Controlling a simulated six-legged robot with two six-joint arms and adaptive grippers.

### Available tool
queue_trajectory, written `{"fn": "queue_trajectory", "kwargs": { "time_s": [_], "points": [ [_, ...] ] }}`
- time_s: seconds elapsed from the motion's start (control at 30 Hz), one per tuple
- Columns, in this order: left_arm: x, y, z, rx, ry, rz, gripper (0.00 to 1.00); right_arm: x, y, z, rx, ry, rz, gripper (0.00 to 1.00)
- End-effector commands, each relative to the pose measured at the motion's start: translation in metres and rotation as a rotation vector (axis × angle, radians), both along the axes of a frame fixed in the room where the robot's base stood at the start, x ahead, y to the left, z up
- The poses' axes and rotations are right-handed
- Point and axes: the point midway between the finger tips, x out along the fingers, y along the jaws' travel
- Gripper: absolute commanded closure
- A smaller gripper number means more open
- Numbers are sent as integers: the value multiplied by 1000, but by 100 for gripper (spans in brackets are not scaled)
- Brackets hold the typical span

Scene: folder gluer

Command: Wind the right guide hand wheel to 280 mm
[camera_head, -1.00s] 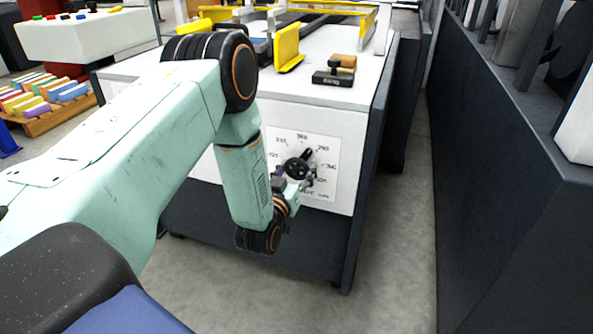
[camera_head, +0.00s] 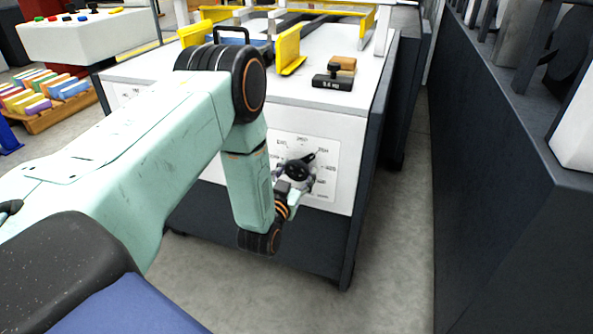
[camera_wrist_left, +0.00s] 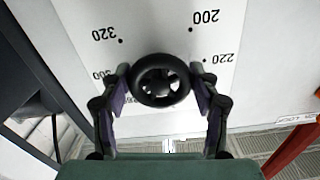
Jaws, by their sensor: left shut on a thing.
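The black hand wheel (camera_head: 297,171) sits on a white dial plate (camera_head: 326,187) on the machine's front panel. Its dark pointer (camera_head: 309,157) aims to the upper right, close to the mark that seems to be 280; the exact reading is too small to tell. My left gripper (camera_head: 295,178) is shut on the wheel. In the left wrist view, the fingers (camera_wrist_left: 160,88) grip the wheel (camera_wrist_left: 160,80) rim from both sides. The labels 320, 200 and 220 appear upside down there, with 300 partly covered by a finger; the pointer is hidden. My right gripper is out of view.
A control box (camera_head: 88,32) and a pallet of coloured cartons (camera_head: 45,98) are at left. A dark machine (camera_head: 510,190) flanks the clear floor aisle (camera_head: 400,230) at right.

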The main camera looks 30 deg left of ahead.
Motion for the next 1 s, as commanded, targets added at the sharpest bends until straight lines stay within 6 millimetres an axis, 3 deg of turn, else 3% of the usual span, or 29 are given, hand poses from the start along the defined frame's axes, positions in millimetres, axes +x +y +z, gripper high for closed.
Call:
{"fn": "queue_trajectory", "kwargs": {
  "time_s": [0.07,0.1,0.33,0.73,0.87,1.0],
  "points": [
    [0,0,0,-1,-1,-1,70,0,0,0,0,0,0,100],
    [0,0,0,-1,-1,-1,36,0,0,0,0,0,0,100],
    [0,0,0,-2,-1,0,16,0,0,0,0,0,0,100],
    [-3,-1,0,-2,0,0,15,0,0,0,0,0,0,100],
    [-19,-4,-1,-2,1,0,15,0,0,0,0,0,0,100],
    [-47,-11,-1,-4,4,1,15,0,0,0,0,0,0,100]
  ]
}}
